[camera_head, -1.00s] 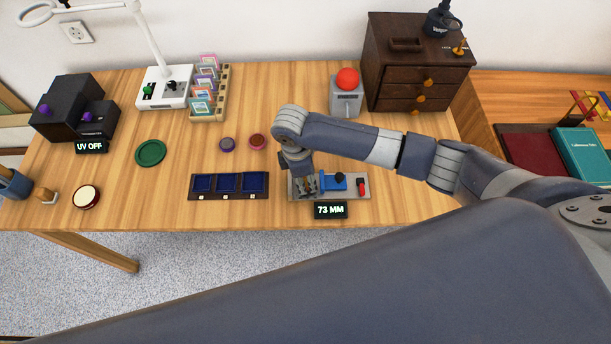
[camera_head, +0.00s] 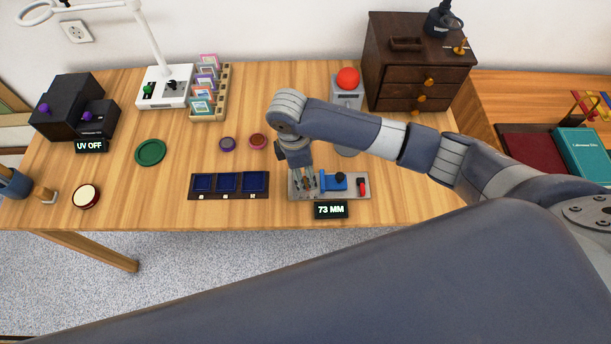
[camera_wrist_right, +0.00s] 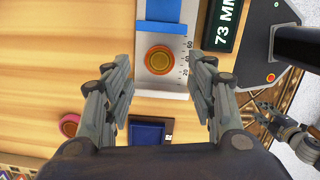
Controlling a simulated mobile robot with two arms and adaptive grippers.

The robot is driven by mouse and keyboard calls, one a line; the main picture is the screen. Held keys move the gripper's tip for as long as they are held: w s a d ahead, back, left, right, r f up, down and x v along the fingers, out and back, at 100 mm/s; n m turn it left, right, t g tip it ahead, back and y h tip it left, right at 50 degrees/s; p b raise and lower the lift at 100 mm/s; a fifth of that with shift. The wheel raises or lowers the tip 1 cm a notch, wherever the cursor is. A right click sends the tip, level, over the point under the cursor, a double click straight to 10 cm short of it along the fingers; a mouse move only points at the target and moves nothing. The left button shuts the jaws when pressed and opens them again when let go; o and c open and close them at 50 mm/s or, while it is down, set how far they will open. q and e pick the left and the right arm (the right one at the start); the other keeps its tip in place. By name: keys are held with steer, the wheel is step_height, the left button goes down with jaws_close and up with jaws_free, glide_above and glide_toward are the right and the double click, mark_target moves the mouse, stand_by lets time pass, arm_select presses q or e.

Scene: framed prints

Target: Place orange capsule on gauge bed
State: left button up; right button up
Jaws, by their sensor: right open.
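The orange capsule (camera_wrist_right: 159,59), a round disc with a paler top, lies on the grey gauge bed (camera_wrist_right: 168,87) beside the ruler marks, apart from the blue jaw block (camera_wrist_right: 161,11). My right gripper (camera_wrist_right: 162,66) is open above it, one finger on each side and neither touching it. In the head view my right gripper (camera_head: 306,184) is over the left part of the gauge bed (camera_head: 350,193) and mostly hides the capsule. The gauge display (camera_head: 330,210) reads 73 MM. My left gripper (camera_wrist_right: 268,115) seems to show low at the right of the wrist view, its fingers unclear.
A tray with blue compartments (camera_head: 228,196) stands left of the gauge. Two small round capsules (camera_head: 227,144) lie behind it. A red-topped device (camera_head: 347,88) and a dark drawer cabinet (camera_head: 415,70) stand at the back. The table's front edge is close to the display.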

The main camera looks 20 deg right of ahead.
step_height(320, 180, up, 8)
steer(key=a, duration=0.1)
steer(key=shift+f, duration=0.1)
stand_by(0.6)
